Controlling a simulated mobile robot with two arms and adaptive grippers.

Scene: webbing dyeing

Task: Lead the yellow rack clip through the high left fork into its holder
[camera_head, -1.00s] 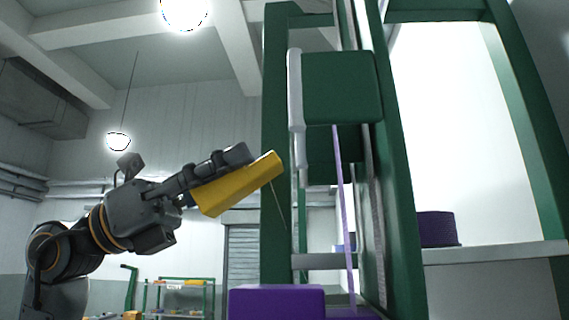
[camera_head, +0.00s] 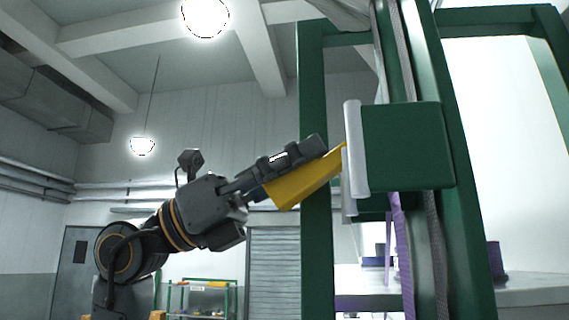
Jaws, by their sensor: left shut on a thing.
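My left gripper (camera_head: 318,160) is shut on the yellow rack clip (camera_head: 303,188). The clip is tilted, its far end pointing up and right. That end meets the edge of a pale grey plate (camera_head: 354,150) on a green block (camera_head: 408,146) in the picture; I cannot tell whether they touch. The block is on the green frame (camera_head: 314,240). I cannot make out which part is the high left fork or the holder. My right gripper is not in view.
A purple strap (camera_head: 405,250) hangs below the green block. A pale shelf (camera_head: 535,282) stands behind the frame at right. A green rack (camera_head: 200,298) stands far back at lower left. The space left of the frame is open.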

